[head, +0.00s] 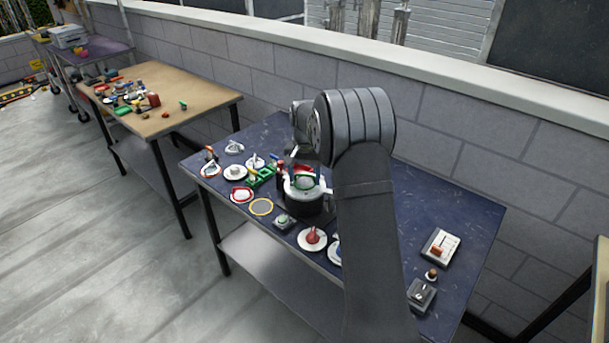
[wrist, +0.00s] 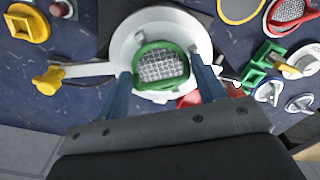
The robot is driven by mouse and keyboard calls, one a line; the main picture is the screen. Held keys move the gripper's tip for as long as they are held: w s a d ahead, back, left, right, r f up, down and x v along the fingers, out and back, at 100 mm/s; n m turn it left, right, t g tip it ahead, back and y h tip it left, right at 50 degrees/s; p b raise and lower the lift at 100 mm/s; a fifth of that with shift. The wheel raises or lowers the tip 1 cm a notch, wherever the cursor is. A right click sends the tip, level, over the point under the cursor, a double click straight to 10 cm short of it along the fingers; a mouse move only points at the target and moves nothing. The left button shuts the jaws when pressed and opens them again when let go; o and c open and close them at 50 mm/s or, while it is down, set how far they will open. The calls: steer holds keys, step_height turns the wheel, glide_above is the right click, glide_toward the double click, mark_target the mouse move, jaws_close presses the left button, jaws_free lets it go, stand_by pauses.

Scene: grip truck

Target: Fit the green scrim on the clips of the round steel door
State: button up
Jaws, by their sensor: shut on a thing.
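The green scrim (wrist: 162,66), a green rim around grey wire mesh, lies between the two blue fingers of my gripper (wrist: 160,68) in the wrist view. My gripper is shut on it. The pale round steel door (wrist: 128,38) surrounds the scrim in that view. In the head view the green rim (head: 308,184) stands tilted over the round steel door (head: 290,192), beneath my wrist. The clips are hard to make out, and I cannot tell whether the scrim touches them. My fingers are mostly hidden in the head view.
A yellow-rimmed scrim (head: 261,207) and a red-rimmed scrim (head: 242,195) lie left of the door on the blue table. Green blocks (wrist: 262,62) and small white-based fittings stand close by. A yellow knob (wrist: 46,80) sticks out at left in the wrist view.

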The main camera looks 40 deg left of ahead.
mark_target(304, 174)
steer(key=shift+f, duration=0.15)
steer(key=o, duration=1.3)
steer(key=shift+s+f, duration=0.1)
steer(key=shift+r, duration=3.85)
steer(key=shift+f, duration=3.75)
steer(key=shift+r, duration=0.1)
